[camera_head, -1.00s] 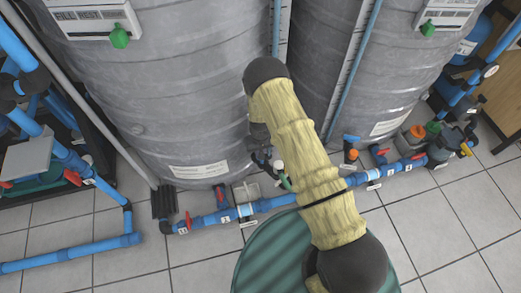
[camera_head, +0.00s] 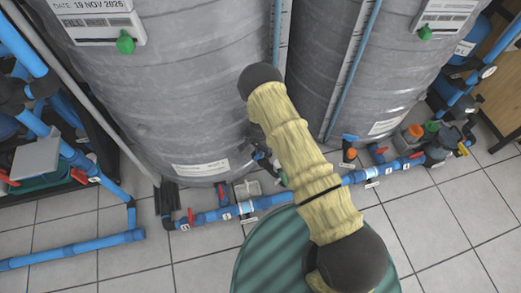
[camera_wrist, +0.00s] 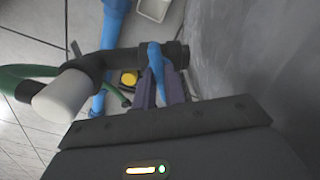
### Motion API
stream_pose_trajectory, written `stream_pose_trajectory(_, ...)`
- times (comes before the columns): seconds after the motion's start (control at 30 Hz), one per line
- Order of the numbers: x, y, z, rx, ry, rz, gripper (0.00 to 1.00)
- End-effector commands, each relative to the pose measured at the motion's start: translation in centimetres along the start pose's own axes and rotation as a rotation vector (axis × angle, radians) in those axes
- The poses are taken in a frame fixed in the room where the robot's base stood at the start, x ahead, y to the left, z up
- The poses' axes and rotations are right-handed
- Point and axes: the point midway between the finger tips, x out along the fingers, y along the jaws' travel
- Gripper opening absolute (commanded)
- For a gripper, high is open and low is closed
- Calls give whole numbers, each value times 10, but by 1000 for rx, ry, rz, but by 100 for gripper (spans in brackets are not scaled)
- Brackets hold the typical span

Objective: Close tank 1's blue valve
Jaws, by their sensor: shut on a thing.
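In the wrist view, the blue valve handle (camera_wrist: 156,66) stands on a black pipe fitting beside the grey tank wall (camera_wrist: 235,60). My gripper (camera_wrist: 162,92) has its dark fingers at this handle and is shut on it. The handle's lower part is hidden between the fingers. In the head view, the large grey tank on the left (camera_head: 180,100) has the valve at its lower right side. My yellow-sleeved arm covers most of the gripper and valve there. I cannot read a tank number.
A black pipe with a white end (camera_wrist: 62,97) and green hose (camera_wrist: 12,75) lies left of the fingers. Blue floor pipes (camera_head: 270,201) with red-handled valves run in front of the tanks. A green ribbed drum (camera_head: 290,250) stands below my arm. Tiled floor is free at right.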

Motion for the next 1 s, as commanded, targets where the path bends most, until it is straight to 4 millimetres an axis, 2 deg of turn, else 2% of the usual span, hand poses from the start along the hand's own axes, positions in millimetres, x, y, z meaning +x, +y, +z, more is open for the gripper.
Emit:
stream_pose_trajectory(0.33, 0, 0, 1, 165, -2, 1, 0)
stream_pose_trajectory(0.83, 0, -1, 2, 189, -3, 0, 0)
stream_pose_trajectory(0.87, 0, -1, 2, 189, -3, 0, 16)
stream_pose_trajectory(0.9, 0, -1, 2, 189, -3, 0, 24)
stream_pose_trajectory(0.97, 0, -1, 1, 188, -2, 0, 34)
stream_pose_trajectory(1.0, 0, -1, 1, 188, -2, 0, 34)
